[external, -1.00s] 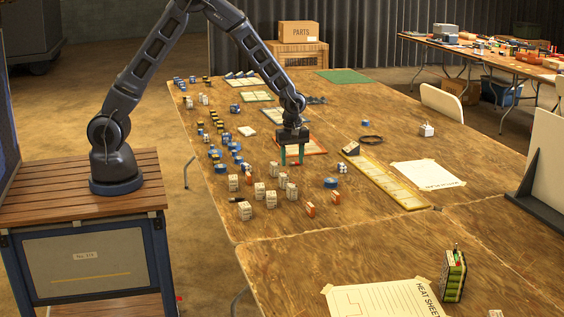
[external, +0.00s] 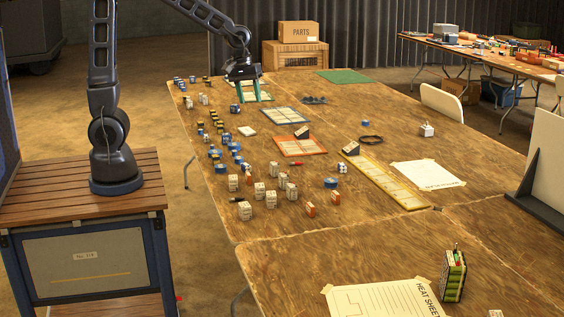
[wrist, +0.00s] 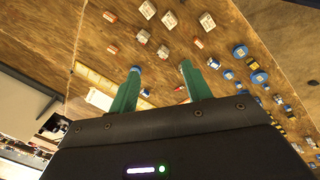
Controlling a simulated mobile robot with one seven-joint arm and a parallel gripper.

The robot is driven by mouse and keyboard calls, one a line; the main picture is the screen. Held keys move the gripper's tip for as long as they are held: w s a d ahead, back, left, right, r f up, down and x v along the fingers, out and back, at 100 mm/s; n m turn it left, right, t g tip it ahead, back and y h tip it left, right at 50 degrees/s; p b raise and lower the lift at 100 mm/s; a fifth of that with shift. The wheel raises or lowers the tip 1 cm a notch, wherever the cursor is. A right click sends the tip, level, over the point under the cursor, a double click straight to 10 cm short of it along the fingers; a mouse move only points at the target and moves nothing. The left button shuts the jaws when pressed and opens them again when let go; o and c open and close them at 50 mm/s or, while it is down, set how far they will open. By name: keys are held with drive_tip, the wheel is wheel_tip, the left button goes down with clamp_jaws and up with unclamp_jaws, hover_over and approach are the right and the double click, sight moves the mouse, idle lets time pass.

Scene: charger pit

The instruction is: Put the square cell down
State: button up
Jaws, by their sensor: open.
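My gripper (external: 243,100) is up at the far end of the long table, in front of or above a green-edged tray (external: 266,97). Its two teal fingers are apart with nothing between them, and the wrist view also shows this (wrist: 160,70). White blocky cells (external: 258,191) stand at the near left of the table, well apart from my gripper. Which one is the square cell I cannot tell. The red-edged tray (external: 318,152) lies mid-table with a small dark sign (external: 302,132) at its back edge.
A blue-edged tray (external: 285,117) and a long yellow-edged tray (external: 385,182) lie on the table. Blue and dark cells (external: 216,154) line the left edge. Orange pieces (external: 310,209) and a black cable ring (external: 371,140) lie around.

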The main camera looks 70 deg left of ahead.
drive_tip(key=s+a+r+m+t, duration=0.1)
drive_tip(key=s+r+m, duration=0.2)
drive_tip(key=s, duration=0.5)
drive_tip(key=s+a+r+m+t, duration=0.1)
drive_tip(key=s+r+m, duration=0.2)
drive_tip(key=s, duration=0.5)
drive_tip(key=s+a+r+m, duration=0.2)
drive_tip(key=s+r+m, duration=0.1)
drive_tip(key=s, duration=0.6)
drive_tip(key=shift+m+t+y, duration=0.4)
drive_tip(key=shift+m, duration=0.1)
